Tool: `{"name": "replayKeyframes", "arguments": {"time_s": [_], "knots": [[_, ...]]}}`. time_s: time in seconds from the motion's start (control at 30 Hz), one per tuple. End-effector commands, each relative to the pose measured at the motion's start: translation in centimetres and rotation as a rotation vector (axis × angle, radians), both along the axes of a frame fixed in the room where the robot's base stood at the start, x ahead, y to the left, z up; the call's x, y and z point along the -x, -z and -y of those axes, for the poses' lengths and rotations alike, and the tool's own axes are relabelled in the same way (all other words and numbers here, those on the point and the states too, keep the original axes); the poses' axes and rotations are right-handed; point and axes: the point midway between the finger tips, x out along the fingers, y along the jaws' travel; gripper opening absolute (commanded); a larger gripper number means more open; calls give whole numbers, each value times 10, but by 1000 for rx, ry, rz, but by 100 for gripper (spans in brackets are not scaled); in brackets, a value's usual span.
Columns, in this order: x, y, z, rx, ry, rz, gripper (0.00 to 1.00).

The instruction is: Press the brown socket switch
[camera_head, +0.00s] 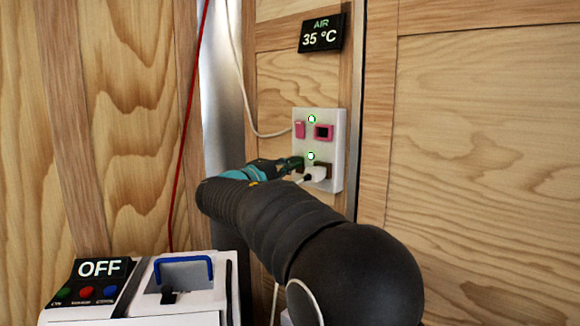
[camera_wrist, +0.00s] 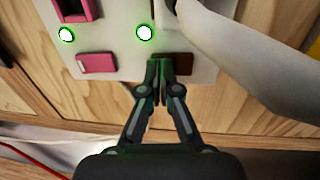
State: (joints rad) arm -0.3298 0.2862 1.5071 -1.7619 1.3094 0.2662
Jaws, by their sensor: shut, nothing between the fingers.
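The white wall panel (camera_head: 335,110) carries the sockets and switches. The brown switch (camera_wrist: 184,63) shows in the wrist view, partly covered by my fingertips; in the head view my gripper hides it. My gripper (camera_wrist: 159,64) is shut and empty, its tips at the brown switch's left part in the wrist view; I cannot tell if they touch it. In the head view my gripper (camera_head: 298,162) is at the panel's lower left. The brown socket (camera_head: 327,170) holds a white plug (camera_head: 316,173), which also shows in the wrist view (camera_wrist: 188,14).
A pink switch (camera_head: 299,130) and an empty pink socket (camera_head: 324,132) sit higher on the panel. Two indicator lights (camera_head: 311,119) glow white with green rims. The plug's thick white cable (camera_wrist: 235,55) runs close beside my gripper. A box reading OFF (camera_head: 99,268) stands lower left.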

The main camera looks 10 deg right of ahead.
Motion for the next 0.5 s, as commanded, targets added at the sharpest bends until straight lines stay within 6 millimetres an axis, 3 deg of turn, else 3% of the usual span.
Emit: {"name": "replayKeyframes", "arguments": {"time_s": [0.27,0.5], "knots": [[-2,0,4,-3,3,-1,0],[7,-1,-10,-3,6,0,0]]}}
